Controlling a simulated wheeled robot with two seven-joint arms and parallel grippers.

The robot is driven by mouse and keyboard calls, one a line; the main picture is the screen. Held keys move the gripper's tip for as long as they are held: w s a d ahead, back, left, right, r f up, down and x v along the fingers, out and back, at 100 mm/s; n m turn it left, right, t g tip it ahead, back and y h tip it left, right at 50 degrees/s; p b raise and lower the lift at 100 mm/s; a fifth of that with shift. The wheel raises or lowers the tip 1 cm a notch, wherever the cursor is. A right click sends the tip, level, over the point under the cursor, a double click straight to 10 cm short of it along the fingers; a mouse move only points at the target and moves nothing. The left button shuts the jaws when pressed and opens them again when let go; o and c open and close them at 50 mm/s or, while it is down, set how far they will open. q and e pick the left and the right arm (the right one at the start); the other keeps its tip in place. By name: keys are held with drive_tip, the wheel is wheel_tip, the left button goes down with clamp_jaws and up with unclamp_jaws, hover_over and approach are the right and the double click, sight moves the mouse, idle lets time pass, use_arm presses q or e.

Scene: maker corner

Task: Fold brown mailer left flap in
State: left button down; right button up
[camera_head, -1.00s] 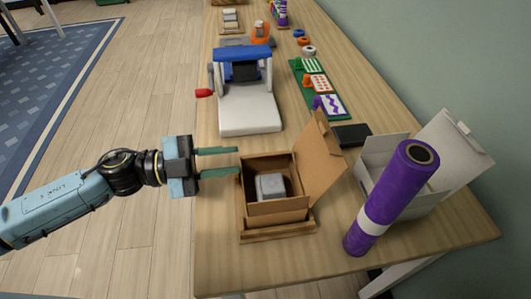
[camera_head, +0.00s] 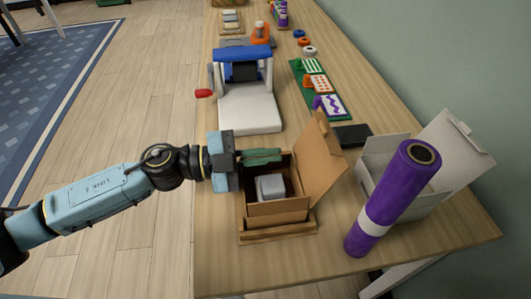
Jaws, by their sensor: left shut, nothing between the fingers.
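The brown mailer (camera_head: 277,209) stands open on the table, with a grey block (camera_head: 270,187) inside. Its tall lid (camera_head: 321,160) stands up on the right side. My left gripper (camera_head: 278,155) is shut and empty, its green fingers together over the back left part of the mailer. The gripper body sits just left of the mailer's left side and hides part of it. I cannot clearly tell the left flap's position or whether the fingers touch it. My right gripper is not in view.
A purple roll (camera_head: 391,199) leans in front of an open white box (camera_head: 416,195) right of the mailer. A dark flat box (camera_head: 352,135) lies behind the mailer. A white and blue machine (camera_head: 249,108) stands further back. The table's left edge runs under my left gripper.

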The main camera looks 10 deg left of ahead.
use_arm(q)
drive_tip(key=shift+s+f, duration=0.1)
drive_tip(key=shift+m, duration=0.5)
drive_tip(key=shift+s+d+f+m+p, duration=0.1)
drive_tip(key=shift+s+f+m+p, duration=0.1)
drive_tip(key=shift+m, duration=0.25)
drive_tip(key=shift+s+f+m+p, duration=0.1)
drive_tip(key=shift+f+m+p, duration=0.1)
drive_tip(key=shift+m, duration=0.25)
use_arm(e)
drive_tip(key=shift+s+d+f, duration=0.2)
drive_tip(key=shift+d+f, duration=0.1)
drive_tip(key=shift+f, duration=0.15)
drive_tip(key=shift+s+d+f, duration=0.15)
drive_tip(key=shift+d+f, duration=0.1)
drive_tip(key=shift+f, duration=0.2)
use_arm(q)
drive_tip(key=c, duration=1.7)
unclamp_jaws()
drive_tip(key=shift+f, duration=0.15)
